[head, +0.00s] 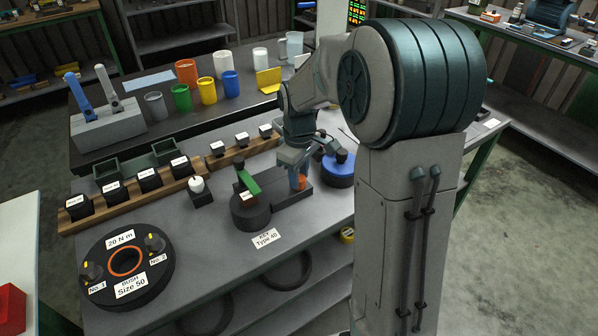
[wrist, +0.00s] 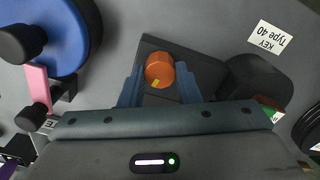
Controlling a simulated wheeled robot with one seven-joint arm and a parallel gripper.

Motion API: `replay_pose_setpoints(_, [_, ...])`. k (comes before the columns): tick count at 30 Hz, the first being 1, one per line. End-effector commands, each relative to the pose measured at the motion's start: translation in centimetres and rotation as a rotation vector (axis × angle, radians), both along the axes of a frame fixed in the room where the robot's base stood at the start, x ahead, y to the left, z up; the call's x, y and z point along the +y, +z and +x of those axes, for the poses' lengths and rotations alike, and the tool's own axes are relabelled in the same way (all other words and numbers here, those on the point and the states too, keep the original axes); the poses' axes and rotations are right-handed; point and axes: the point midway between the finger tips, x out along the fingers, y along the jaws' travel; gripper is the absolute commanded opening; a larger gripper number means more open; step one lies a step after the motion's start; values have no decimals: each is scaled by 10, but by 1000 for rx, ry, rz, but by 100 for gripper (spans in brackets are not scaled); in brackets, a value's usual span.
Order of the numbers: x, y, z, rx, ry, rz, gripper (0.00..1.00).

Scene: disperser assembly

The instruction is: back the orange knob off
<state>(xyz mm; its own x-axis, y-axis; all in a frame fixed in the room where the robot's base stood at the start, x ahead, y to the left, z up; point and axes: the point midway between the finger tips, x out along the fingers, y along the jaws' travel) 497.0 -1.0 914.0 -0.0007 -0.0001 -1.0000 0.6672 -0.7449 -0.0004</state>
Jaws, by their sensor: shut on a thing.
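The orange knob (wrist: 158,68) stands on a dark block (wrist: 207,70) in the wrist view and has a small yellow mark on its edge. My gripper (wrist: 160,76) has one blue-grey finger on each side of the knob and is shut on it. In the head view the knob (head: 302,182) shows as a small orange patch under my gripper (head: 297,168), partly hidden by it. The block (head: 290,192) sits on the grey bench top, joined to a round dark part with a green piece (head: 248,184) above it.
A blue disc (head: 337,166) with dark knobs stands close on the right. A "KEY Type 40" label (head: 267,239) lies in front. A big black "BUSH Size 50" ring (head: 155,283) sits at the front left. Labelled black blocks on wooden racks (head: 130,195) and several cups stand behind.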

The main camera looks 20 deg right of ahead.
Motion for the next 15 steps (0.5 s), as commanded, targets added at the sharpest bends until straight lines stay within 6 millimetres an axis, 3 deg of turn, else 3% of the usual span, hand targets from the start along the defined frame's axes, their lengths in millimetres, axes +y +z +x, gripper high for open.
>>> replay_pose_setpoints(15, [0, 1, 1, -4, 39, 0, 7])
